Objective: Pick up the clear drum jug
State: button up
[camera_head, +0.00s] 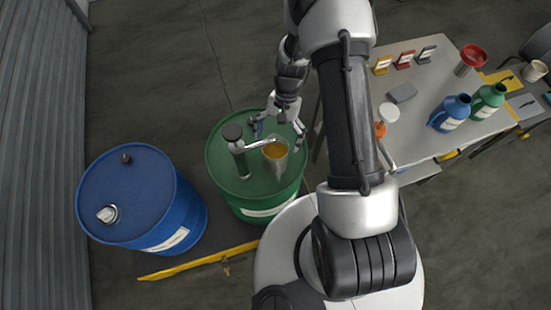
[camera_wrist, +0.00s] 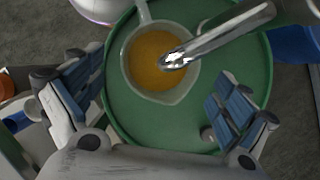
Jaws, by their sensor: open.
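The clear jug (camera_head: 276,160) stands on top of the green drum (camera_head: 221,176), with amber liquid inside. In the wrist view the jug (camera_wrist: 126,66) shows from above, its handle pointing to the top of the picture. The metal spout of the drum pump (camera_head: 239,160) reaches over the jug's mouth; the spout (camera_wrist: 225,35) crosses the jug's right side in the wrist view. My gripper (camera_head: 279,122) is open above the drum, behind the jug in the head view. In the wrist view its fingers (camera_wrist: 152,102) stand wide apart on either side of the jug, with nothing between the pads.
A blue drum (camera_head: 120,205) stands to the left. A table (camera_head: 425,107) at the right bears a blue jug (camera_head: 450,113), a green jug (camera_head: 487,102) and a red funnel (camera_head: 472,57). A yellow bar (camera_head: 200,262) lies on the floor in front.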

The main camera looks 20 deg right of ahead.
aim_at(274, 156)
jog(key=b+x, duration=0.1)
jog(key=x, duration=0.4)
jog(key=shift+s+b, duration=0.2)
jog(key=shift+b, duration=0.1)
jog(key=shift+c, duration=0.4)
jog(key=c, duration=2)
jog(key=shift+c, duration=0.3)
jog(key=shift+r, duration=0.15)
